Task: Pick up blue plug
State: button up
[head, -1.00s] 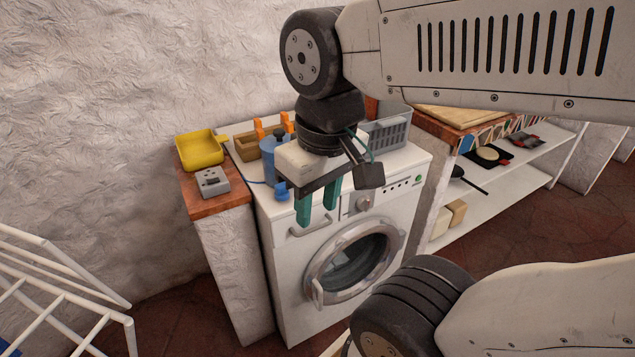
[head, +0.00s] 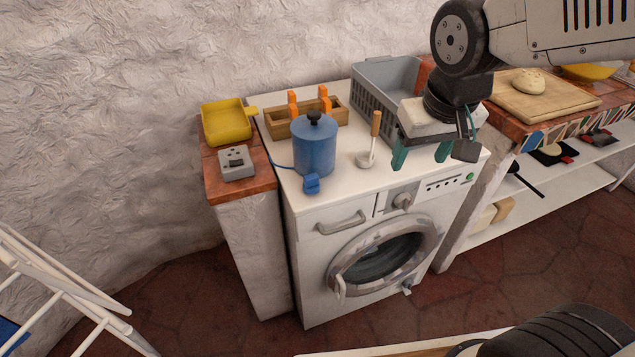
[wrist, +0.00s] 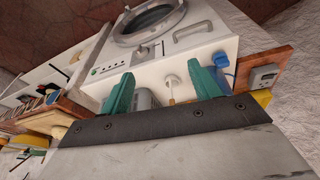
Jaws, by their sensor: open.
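The blue plug (head: 311,184) lies on the white washing machine top near its front left edge, just in front of a blue lidded canister (head: 315,148). A blue cord runs from behind the plug toward the left edge. In the wrist view the plug (wrist: 221,61) shows small, beside the right green finger. My gripper (head: 422,157) is open and empty, with green fingers pointing down over the front right part of the machine. It is well to the right of the plug and apart from it.
A grey basket (head: 372,98), a wooden box (head: 278,124) with orange handles, a yellow tray (head: 226,123) and a grey socket block (head: 237,163) are near.

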jog(key=w+a+f+n+t, duration=0.1)
jog(key=w+a+f+n, duration=0.1)
jog(key=w+a+f, duration=0.7)
jog(key=y, duration=0.1)
send_near(311, 176)
notch_tip(311, 176, down, 3)
jog(key=d, duration=0.1)
jog(key=shift+x, duration=1.15)
jog(key=shift+t, duration=0.3)
jog(key=shift+w+a+f, duration=0.3)
jog(key=shift+w+f, duration=0.15)
jog(key=shift+f, duration=0.35)
jog(key=shift+w+a+f, duration=0.3)
jog(key=shift+w+f, duration=0.1)
jog(key=shift+f, duration=0.35)
jog(key=shift+w+a+f, duration=0.3)
jog(key=shift+w+f, duration=0.15)
jog(key=shift+f, duration=0.35)
jog(key=c, duration=1)
